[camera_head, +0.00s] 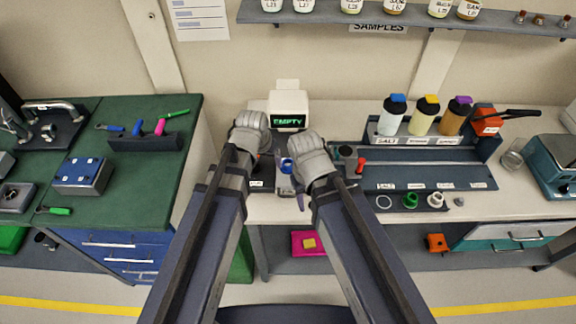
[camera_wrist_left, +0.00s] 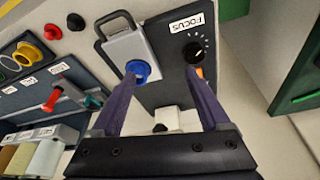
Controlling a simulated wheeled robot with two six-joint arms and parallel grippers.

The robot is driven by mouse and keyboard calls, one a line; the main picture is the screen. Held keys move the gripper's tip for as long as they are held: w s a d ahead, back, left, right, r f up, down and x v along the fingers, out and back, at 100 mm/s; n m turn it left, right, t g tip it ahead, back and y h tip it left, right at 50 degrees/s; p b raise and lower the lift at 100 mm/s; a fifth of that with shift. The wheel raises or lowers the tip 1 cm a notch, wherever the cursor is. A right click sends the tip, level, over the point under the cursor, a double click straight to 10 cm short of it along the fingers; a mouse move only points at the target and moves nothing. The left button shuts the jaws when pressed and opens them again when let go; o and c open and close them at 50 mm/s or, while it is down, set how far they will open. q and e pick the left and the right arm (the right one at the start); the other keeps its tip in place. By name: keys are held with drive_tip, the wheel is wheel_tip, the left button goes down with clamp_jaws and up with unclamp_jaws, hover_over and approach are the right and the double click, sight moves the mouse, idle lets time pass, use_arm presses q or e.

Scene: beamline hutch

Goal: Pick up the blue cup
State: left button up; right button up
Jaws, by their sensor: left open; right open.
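The blue cup (camera_wrist_left: 138,70) shows in the left wrist view as a small round blue cup with a dark hollow, at a grey metal plate (camera_wrist_left: 124,47) on a dark box. In the head view the blue cup (camera_head: 287,164) is a small blue patch between my two hands. My left gripper (camera_wrist_left: 160,75) is open; the cup lies between its fingers, close to the left fingertip in the picture, and contact cannot be told. In the head view my left gripper (camera_head: 253,136) partly hides the box. My right gripper (camera_head: 303,168) is open, close to the cup's right, its fingers mostly hidden.
A FOCUS knob (camera_wrist_left: 194,52) is beside the plate, which has a dark handle (camera_wrist_left: 113,22). A display reading EMPTY (camera_head: 288,121) stands behind. A rack (camera_head: 405,178) with bottles and rings is at right. The green bench (camera_head: 120,192) is at left.

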use_arm(q)
drive_tip(key=m+t, duration=0.1)
approach(287, 162)
drive_tip(key=shift+h, duration=0.4)
drive_tip(key=b+x, duration=0.4)
drive_tip(key=b, duration=0.1)
drive_tip(key=b+x, duration=0.2)
drive_tip(key=x, duration=0.1)
drive_tip(key=shift+s+f+b, duration=0.2)
drive_tip(key=shift+s+b, duration=0.1)
drive_tip(key=shift+s, duration=0.05)
drive_tip(key=shift+a+r, duration=0.1)
drive_tip(key=shift+c, duration=0.5)
clamp_jaws()
